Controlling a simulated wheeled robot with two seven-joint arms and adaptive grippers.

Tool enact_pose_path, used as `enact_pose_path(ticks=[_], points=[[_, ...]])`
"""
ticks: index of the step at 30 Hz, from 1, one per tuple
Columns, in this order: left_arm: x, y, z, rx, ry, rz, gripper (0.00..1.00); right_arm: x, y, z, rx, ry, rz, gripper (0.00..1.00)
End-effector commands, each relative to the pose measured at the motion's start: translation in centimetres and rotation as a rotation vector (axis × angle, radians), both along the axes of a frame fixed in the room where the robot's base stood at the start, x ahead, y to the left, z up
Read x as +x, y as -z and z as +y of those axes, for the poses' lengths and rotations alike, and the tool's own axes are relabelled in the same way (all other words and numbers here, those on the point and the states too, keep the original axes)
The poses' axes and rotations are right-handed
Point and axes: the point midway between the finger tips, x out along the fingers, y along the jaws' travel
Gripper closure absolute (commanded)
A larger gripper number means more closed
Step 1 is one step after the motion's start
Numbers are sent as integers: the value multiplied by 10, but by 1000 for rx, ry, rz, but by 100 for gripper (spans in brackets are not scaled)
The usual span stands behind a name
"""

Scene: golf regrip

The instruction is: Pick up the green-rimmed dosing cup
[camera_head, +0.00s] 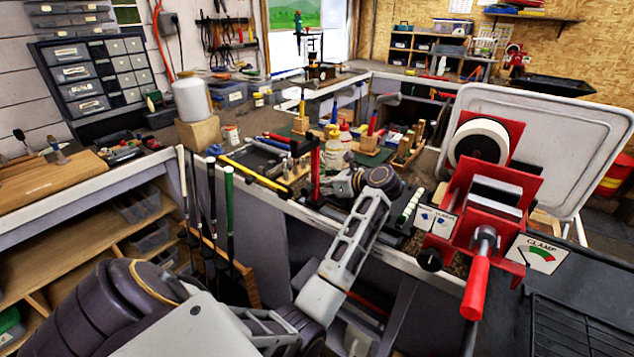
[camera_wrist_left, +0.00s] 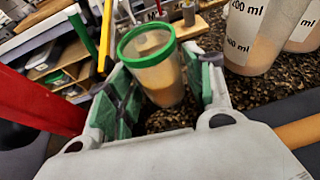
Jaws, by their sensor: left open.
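The green-rimmed dosing cup (camera_wrist_left: 160,78) stands upright on a dark speckled bench top in the left wrist view. It is clear, with amber content low inside. My left gripper (camera_wrist_left: 157,97) is open, its green-padded fingers on either side of the cup, with the cup's body between them. Whether either pad touches the cup I cannot tell. In the head view my left gripper (camera_head: 343,184) is at the bench among bottles and tools, and I cannot make out the cup there. My right gripper is in neither view.
Two clear containers marked in ml, one of them here (camera_wrist_left: 248,45), stand just right of the cup. A red upright (camera_head: 317,160) rises close to my left gripper. A red clamp machine (camera_head: 478,205) stands at the right. Golf clubs (camera_head: 229,205) lean at the bench front.

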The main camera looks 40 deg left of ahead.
Motion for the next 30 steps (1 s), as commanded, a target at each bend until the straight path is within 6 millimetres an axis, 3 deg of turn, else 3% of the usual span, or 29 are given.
enact_pose_path(ticks=[18, 27, 30], points=[[0, 2, 6, 0, 0, 0, 48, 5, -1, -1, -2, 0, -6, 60], [0, 2, 6, 0, 1, -1, 83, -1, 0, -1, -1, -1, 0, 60], [0, 2, 6, 0, 1, -1, 83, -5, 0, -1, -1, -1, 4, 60]])
